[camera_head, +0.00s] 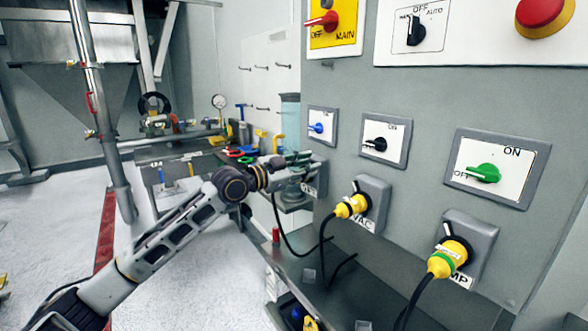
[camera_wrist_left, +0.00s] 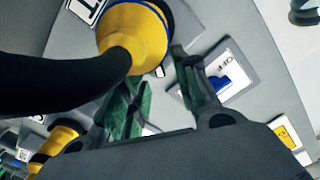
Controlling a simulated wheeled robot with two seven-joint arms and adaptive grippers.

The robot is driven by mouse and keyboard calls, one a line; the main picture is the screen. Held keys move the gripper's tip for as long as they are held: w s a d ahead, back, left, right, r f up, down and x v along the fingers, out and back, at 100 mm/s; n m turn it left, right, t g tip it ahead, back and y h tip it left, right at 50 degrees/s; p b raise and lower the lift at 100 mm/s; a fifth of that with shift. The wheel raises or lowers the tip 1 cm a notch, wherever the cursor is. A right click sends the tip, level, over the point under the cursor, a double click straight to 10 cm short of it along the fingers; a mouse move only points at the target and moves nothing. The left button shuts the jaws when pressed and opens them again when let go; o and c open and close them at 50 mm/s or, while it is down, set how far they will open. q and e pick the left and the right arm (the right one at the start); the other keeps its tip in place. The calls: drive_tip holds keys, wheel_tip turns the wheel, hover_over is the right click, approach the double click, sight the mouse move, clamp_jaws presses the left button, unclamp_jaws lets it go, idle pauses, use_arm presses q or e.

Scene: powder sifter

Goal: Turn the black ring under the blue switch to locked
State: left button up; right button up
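The blue switch (camera_head: 317,127) is on a white plate on the grey panel, and it also shows in the left wrist view (camera_wrist_left: 222,82). Below it, a yellow plug with a blue band (camera_wrist_left: 138,32) sits at a socket, its thick black cable running left in the wrist view. A dark ring (camera_wrist_left: 166,12) shows only partly behind the plug's blue band. My left gripper (camera_wrist_left: 156,68) is open, its green-padded fingers apart close to the plug; I cannot tell whether they touch it. In the head view my left gripper (camera_head: 292,171) covers most of that socket. My right gripper is out of view.
To the right are a black switch (camera_head: 376,144) and a green switch (camera_head: 484,173), with yellow plugs (camera_head: 350,207) and (camera_head: 449,258) below them. Black cables hang over the dark shelf (camera_head: 365,300). A bench with tools and valves stands behind my left arm.

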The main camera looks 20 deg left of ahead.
use_arm(q)
drive_tip(key=v, duration=1.1)
drive_tip(key=shift+s+a, duration=0.3)
idle(0.6)
drive_tip(key=shift+f, duration=0.1)
idle(0.6)
